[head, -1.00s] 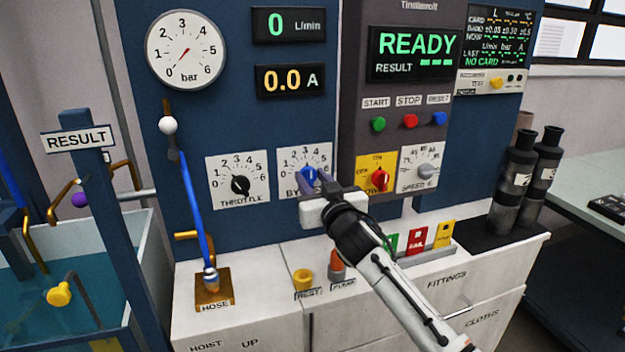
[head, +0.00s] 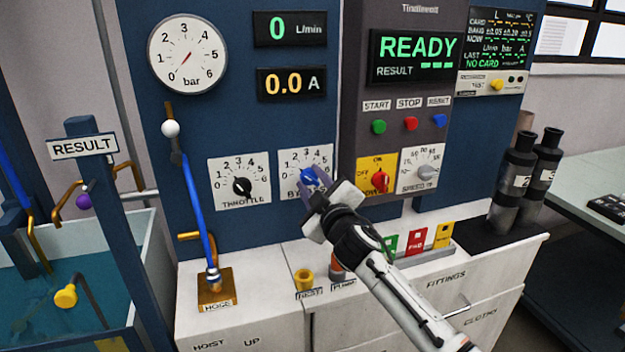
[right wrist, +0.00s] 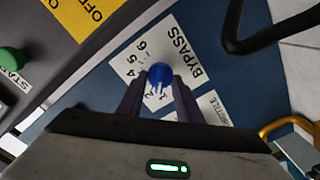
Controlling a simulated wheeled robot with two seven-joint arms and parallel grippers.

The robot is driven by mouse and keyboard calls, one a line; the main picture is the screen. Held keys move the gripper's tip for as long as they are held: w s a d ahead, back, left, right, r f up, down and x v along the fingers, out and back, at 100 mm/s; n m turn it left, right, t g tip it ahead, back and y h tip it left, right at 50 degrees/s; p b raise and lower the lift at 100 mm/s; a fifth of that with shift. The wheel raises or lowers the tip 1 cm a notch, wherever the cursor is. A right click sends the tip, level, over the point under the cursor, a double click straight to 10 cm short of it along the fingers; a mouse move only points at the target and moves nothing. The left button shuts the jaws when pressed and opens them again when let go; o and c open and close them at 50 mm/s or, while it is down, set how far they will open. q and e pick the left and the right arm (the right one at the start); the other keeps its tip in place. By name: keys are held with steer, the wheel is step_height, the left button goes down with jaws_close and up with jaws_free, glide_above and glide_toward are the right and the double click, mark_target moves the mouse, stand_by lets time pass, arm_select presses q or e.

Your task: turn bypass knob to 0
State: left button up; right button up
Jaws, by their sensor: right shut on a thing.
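The blue bypass knob (head: 312,178) sits on a white dial plate (head: 290,160) numbered up to 6, below the amp display. My right gripper (head: 318,190) is shut on it from the front, its body rolled at a slant and covering the dial's lower right. In the right wrist view the knob (right wrist: 160,75) is between the two dark fingertips (right wrist: 159,82). A white mark on the knob points down in that picture, toward the small numbers near 2 and 1; the exact reading is unclear. My left gripper is not in view.
The throttle knob (head: 242,187) is just left of the bypass dial. The red power knob (head: 380,181) and the speed knob (head: 426,173) are close on the right. A blue hose (head: 194,215) stands farther left.

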steer(key=n, duration=0.4)
steer(key=shift+n+p, duration=0.3)
steer(key=shift+p, duration=0.05)
steer(key=shift+f+n+p, duration=0.2)
steer(key=shift+n+p, duration=0.1)
steer(key=shift+n, duration=1.6)
steer(key=o, duration=1)
steer(key=shift+s+d, duration=0.15)
steer(key=shift+s, duration=0.3)
steer(key=p+v, duration=0.1)
steer(key=v, duration=0.8)
steer(key=shift+s, duration=0.2)
